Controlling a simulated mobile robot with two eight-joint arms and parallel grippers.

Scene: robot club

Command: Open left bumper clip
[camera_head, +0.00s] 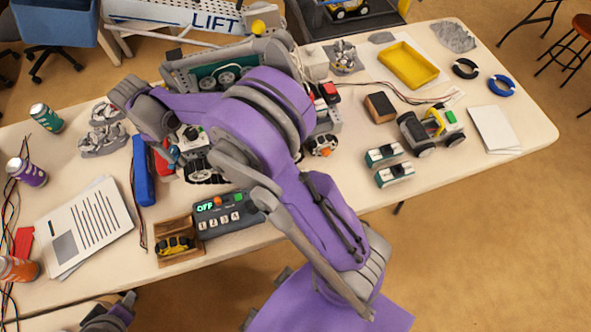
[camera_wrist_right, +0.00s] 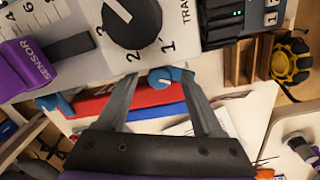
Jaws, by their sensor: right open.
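In the right wrist view, a blue clip-like piece (camera_wrist_right: 172,77) sits at the edge of a white panel with a black dial (camera_wrist_right: 131,22). It lies between my right gripper's (camera_wrist_right: 158,80) spread fingertips; contact cannot be told. A second blue piece (camera_wrist_right: 55,103) is further left, below the purple sensor block (camera_wrist_right: 22,66). In the head view, the small robot (camera_head: 196,140) is partly hidden by my right arm, and a blue piece (camera_head: 174,153) shows at its left side. My left gripper (camera_head: 124,305) shows only in part at the bottom left; its jaws are unclear.
A blue bar (camera_head: 143,170) and a red bar (camera_head: 160,163) lie just left of the small robot. A numbered control box (camera_head: 222,215) and a wooden box (camera_head: 180,258) stand in front. The right front tabletop is fairly clear.

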